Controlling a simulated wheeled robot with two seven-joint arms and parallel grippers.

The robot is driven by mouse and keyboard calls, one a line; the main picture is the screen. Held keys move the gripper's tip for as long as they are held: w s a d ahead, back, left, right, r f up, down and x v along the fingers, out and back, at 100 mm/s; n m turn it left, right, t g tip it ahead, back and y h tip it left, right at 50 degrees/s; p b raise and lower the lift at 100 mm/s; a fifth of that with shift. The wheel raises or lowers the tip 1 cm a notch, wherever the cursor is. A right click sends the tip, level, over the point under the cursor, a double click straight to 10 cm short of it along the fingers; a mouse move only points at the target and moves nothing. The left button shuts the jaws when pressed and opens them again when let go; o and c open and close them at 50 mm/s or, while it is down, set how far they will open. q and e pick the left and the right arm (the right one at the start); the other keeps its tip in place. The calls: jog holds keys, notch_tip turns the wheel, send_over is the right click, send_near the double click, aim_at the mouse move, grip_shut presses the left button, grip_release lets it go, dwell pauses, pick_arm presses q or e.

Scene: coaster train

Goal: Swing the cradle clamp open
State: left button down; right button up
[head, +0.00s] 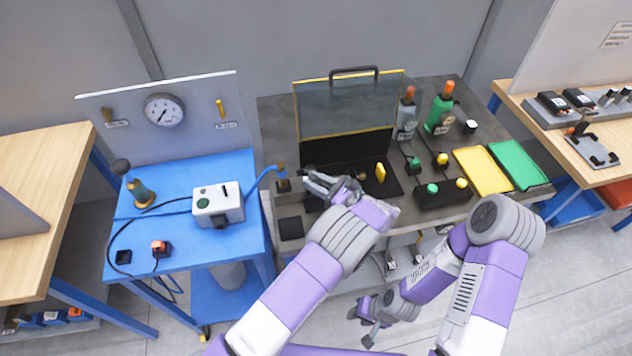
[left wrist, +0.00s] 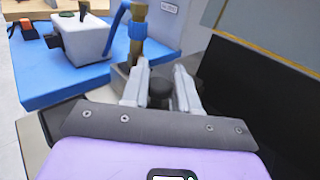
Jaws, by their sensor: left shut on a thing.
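My left gripper (head: 312,183) is over the left part of the dark grey bench, in front of the black recess. In the left wrist view its two pale fingers (left wrist: 160,88) are shut on a dark round knob (left wrist: 160,96), apparently the cradle clamp's handle. The rest of the clamp is hidden by the gripper and wrist. A brass fitting with a blue hose (left wrist: 137,40) stands just beyond the fingers; it also shows in the head view (head: 282,178). My right gripper (head: 371,322) hangs low in front of the bench, away from the clamp; its finger gap is unclear.
A yellow-framed clear guard (head: 348,107) stands raised behind the recess. A yellow upright piece (head: 380,172) is in the recess. Green and grey bottles (head: 440,112), a button box (head: 443,193) and yellow and green trays (head: 482,172) lie right. A blue cart (head: 170,235) stands left.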

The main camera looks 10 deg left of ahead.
pick_arm(q)
jog(key=r+p, duration=0.1)
jog(key=w+r+m+g+h+p, duration=0.1)
jog(key=p, duration=0.1)
jog(key=r+m+h+p, duration=0.1)
jog(key=shift+w+a+g+p, duration=0.2)
jog(key=shift+a+g+p, duration=0.05)
jog(key=shift+g+p, duration=0.1)
jog(key=shift+w+a+r+m+g+h+p, duration=0.15)
jog(key=shift+w+r+m+g+h+p, duration=0.4)
jog(key=shift+p, duration=0.35)
jog(key=shift+w+a+r+m+p, duration=0.1)
jog(key=shift+w+m+p, duration=0.15)
jog(key=shift+m+p, duration=0.2)
